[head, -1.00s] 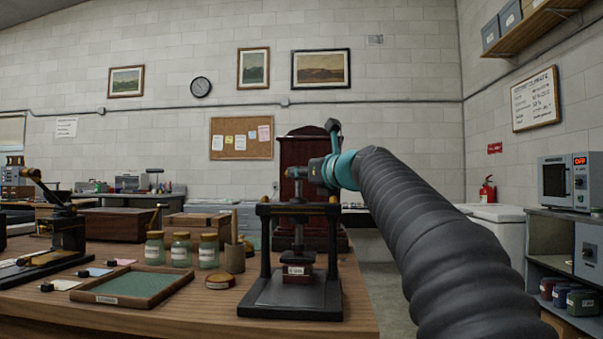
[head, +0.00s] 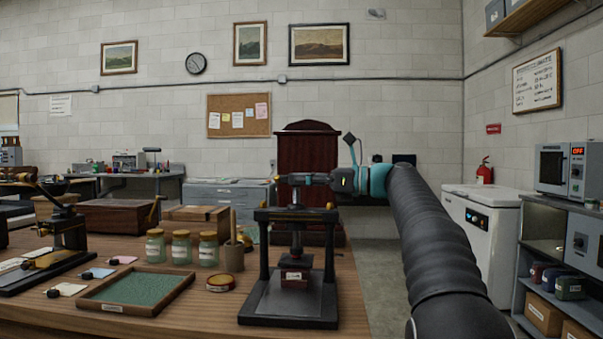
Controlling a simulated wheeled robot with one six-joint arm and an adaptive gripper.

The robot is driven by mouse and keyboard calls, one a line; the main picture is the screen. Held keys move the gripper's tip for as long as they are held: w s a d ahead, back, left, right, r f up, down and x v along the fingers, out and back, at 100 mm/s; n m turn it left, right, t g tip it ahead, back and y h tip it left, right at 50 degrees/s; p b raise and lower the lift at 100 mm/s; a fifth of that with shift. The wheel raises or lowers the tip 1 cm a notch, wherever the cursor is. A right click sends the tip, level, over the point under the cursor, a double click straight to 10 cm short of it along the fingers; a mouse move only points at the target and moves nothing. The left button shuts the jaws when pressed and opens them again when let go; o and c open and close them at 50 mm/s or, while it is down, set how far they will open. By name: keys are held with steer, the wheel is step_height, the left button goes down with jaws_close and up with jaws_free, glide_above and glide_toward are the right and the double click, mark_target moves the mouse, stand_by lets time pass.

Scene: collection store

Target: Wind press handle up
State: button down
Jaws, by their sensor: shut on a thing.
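The black screw press (head: 263,262) stands at the right front of the wooden bench, with a dark base plate and two posts. Its central screw (head: 296,240) runs down through the crossbar to a small dark red labelled block (head: 294,277) between the posts. My gripper (head: 305,179) comes in from the right above the crossbar and is shut on the press handle at the top of the screw. Most of the handle is hidden by the fingers; a brass-coloured knob shows at the left. I cannot tell whether the plate presses on the block.
On the bench (head: 215,318) left of the press are a green-lined tray (head: 140,288), several lidded jars (head: 181,249), a round tin (head: 221,284) and a cup (head: 230,258). Another press-like tool (head: 68,232) stands at far left. A white freezer (head: 481,222) and shelving are at right.

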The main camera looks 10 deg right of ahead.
steer(key=shift+n+g, duration=0.4)
steer(key=shift+g, duration=0.1)
stand_by(1.1)
steer(key=c, duration=1)
jaws_free()
steer(key=v, duration=1.2)
steer(key=shift+w+f, duration=0.1)
steer(key=shift+f, duration=0.2)
